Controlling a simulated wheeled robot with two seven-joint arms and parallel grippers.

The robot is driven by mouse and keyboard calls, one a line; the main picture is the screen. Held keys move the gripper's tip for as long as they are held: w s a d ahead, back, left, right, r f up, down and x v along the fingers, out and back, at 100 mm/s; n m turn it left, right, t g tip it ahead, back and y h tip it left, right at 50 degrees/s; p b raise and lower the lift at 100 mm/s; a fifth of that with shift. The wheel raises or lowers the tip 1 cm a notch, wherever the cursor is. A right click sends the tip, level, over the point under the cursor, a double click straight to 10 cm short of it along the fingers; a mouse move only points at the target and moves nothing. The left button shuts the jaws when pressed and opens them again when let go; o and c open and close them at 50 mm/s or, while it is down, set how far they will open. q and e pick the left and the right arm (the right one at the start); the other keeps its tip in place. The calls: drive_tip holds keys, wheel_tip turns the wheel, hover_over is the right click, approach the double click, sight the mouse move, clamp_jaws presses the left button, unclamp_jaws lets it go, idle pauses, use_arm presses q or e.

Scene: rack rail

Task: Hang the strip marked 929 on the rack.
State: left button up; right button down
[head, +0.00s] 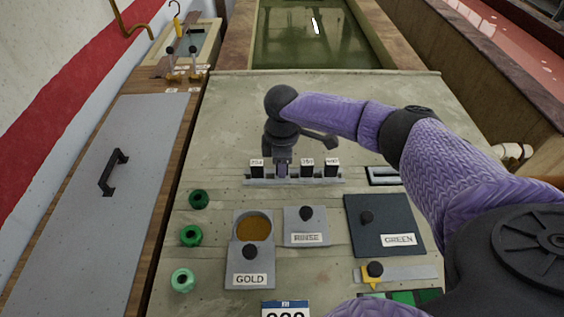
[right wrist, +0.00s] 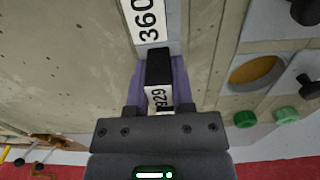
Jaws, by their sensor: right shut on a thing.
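My right gripper (head: 282,168) is over the rack (head: 294,181), between a strip on the left (head: 257,168) and two on the right. In the right wrist view its two purple fingers (right wrist: 159,84) are shut on a black-topped strip marked 929 (right wrist: 158,98). In the head view the fingers mostly hide this strip, and I cannot tell whether it touches the rack. A strip marked 360 (right wrist: 148,20) is close beside it in the right wrist view. My left gripper is not in view.
In front of the rack are the GOLD pot (head: 250,280), the RINSE plate (head: 307,238) and the GREEN plate (head: 384,228). Green knobs (head: 191,236) line the left. A partly cut-off number card (head: 286,309) is at the bottom edge. A green tank (head: 312,40) lies behind.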

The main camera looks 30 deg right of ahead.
drive_tip(key=shift+f, duration=0.45)
drive_tip(key=shift+c, duration=2)
unclamp_jaws()
wheel_tip(320, 180, up, 7)
drive_tip(key=p, duration=0.6)
drive_tip(key=shift+p, duration=0.4)
drive_tip(key=shift+r, duration=0.15)
